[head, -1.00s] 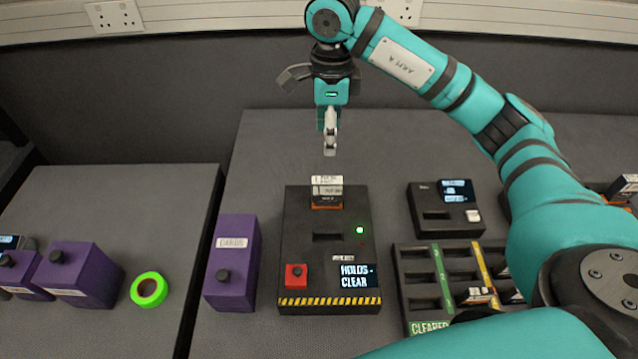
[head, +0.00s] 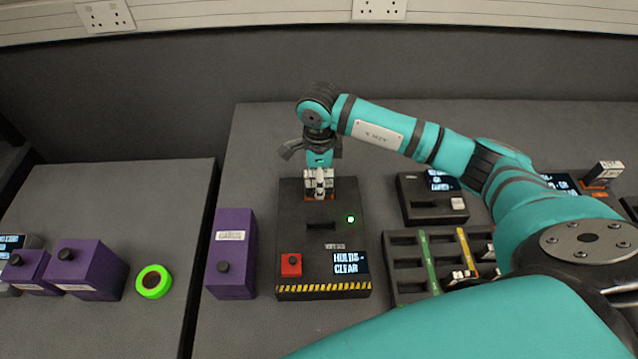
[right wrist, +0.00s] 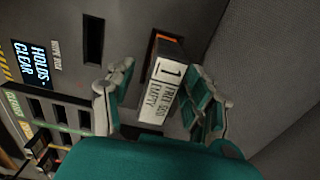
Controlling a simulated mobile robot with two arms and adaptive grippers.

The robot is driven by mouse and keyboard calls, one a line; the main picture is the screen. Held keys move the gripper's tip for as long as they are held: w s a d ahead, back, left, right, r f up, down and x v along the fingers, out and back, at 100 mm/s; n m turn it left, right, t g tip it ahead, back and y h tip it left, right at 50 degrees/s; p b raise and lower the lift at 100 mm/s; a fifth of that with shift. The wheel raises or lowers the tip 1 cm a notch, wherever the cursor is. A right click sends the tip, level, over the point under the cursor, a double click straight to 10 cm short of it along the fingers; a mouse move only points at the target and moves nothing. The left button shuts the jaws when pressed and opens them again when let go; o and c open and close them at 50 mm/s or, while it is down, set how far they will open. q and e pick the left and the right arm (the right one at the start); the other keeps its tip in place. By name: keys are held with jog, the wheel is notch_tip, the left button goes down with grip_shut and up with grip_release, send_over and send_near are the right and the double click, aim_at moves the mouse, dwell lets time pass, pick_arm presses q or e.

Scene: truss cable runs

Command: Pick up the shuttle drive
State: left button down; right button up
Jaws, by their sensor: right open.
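A small black drive (head: 309,183) with a white label stands upright in the orange-lit rear slot of a black box (head: 292,225). My right gripper (head: 319,184) is over this drive and open. In the right wrist view its fingers (right wrist: 158,98) flank the drive, with a gap visible on the left. My left gripper is not in view.
The box's screen (head: 347,263) reads "HOLDS - CLEAR", beside a red button (head: 291,264) and a green light. A purple box (head: 233,255) stands close left. A slotted tray (head: 405,270) and another black device (head: 428,205) stand right. Another drive (head: 606,172) is far right.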

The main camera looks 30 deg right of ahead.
jog(key=shift+f, duration=0.45)
grip_shut()
jog(key=shift+r, duration=0.1)
